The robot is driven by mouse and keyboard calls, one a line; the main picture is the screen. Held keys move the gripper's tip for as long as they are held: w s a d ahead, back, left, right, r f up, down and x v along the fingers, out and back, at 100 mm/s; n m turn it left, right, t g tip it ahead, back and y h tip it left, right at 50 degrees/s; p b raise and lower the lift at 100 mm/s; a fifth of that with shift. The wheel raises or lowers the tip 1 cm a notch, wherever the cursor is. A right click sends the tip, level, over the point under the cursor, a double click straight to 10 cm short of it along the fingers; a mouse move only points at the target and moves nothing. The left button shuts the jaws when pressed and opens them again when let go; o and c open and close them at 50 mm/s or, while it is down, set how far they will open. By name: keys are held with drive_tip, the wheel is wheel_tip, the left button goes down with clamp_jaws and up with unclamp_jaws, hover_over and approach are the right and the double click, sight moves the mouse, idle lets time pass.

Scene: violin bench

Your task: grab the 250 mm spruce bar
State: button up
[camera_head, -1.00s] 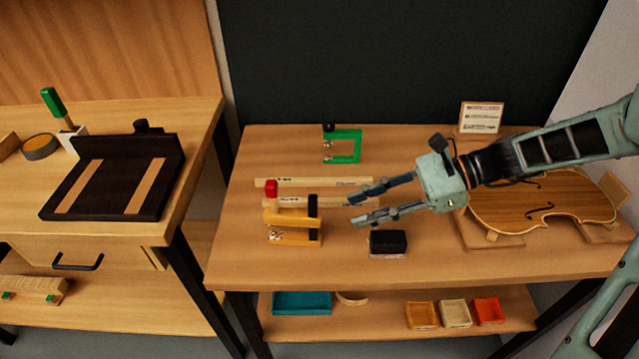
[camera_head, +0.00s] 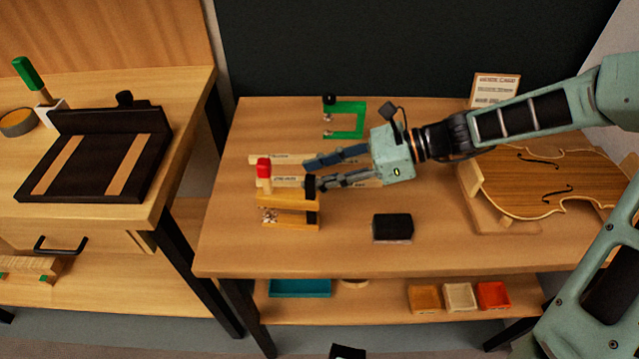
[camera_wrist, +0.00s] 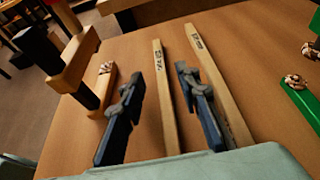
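Two pale wooden bars lie side by side on the right-hand table, both with dark printed marks too small to read, so I cannot tell which is 250 mm. The back bar (camera_head: 278,159) and the front bar (camera_head: 289,182) are partly hidden by my gripper (camera_head: 316,174). In the wrist view, my gripper (camera_wrist: 160,72) is open and empty. The front bar (camera_wrist: 167,105) runs between its fingers there, and the back bar (camera_wrist: 208,62) passes to the right, partly behind the right finger. I cannot tell the height of the fingers above the bars.
A yellow clamp with a red handle (camera_head: 290,200) stands close in front of the bars. A green clamp (camera_head: 346,122) lies behind them. A black block (camera_head: 392,227) lies to the front right, and a violin body (camera_head: 545,185) rests on the right.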

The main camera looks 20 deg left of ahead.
drive_tip(key=shift+x, duration=1.45)
drive_tip(key=shift+w, duration=0.1)
drive_tip(key=shift+c, duration=0.5)
clamp_jaws()
